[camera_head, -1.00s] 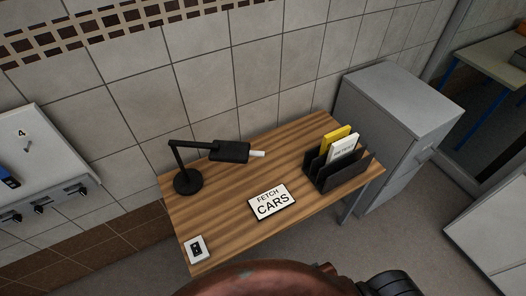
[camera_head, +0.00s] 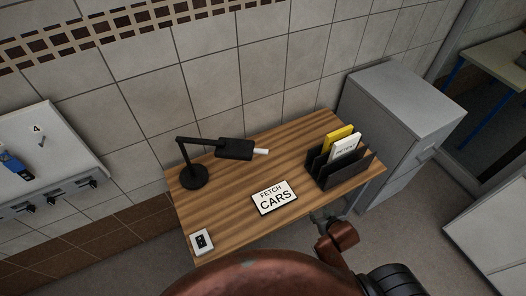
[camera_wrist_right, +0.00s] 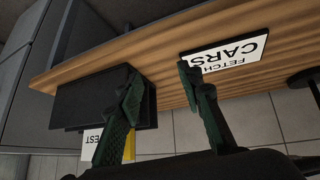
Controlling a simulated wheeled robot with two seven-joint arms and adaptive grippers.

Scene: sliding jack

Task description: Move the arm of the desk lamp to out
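The black desk lamp (camera_head: 234,149) stands at the back left of the wooden desk. Its round base (camera_head: 194,177) is on the desktop, and its arm reaches right from a short post to a boxy head with a white tip (camera_head: 261,151). My right gripper (camera_head: 324,216) is at the desk's front edge, below the file rack and well to the right of the lamp. In the right wrist view its two green-padded fingers (camera_wrist_right: 158,82) are spread apart with nothing between them. My left gripper is not in view.
A sign reading "FETCH CARS" (camera_head: 274,197) lies mid-desk. A black file rack (camera_head: 342,172) with yellow and white folders stands at the right. A switch plate (camera_head: 201,241) is at the front left corner. A grey cabinet (camera_head: 400,115) adjoins the desk's right side.

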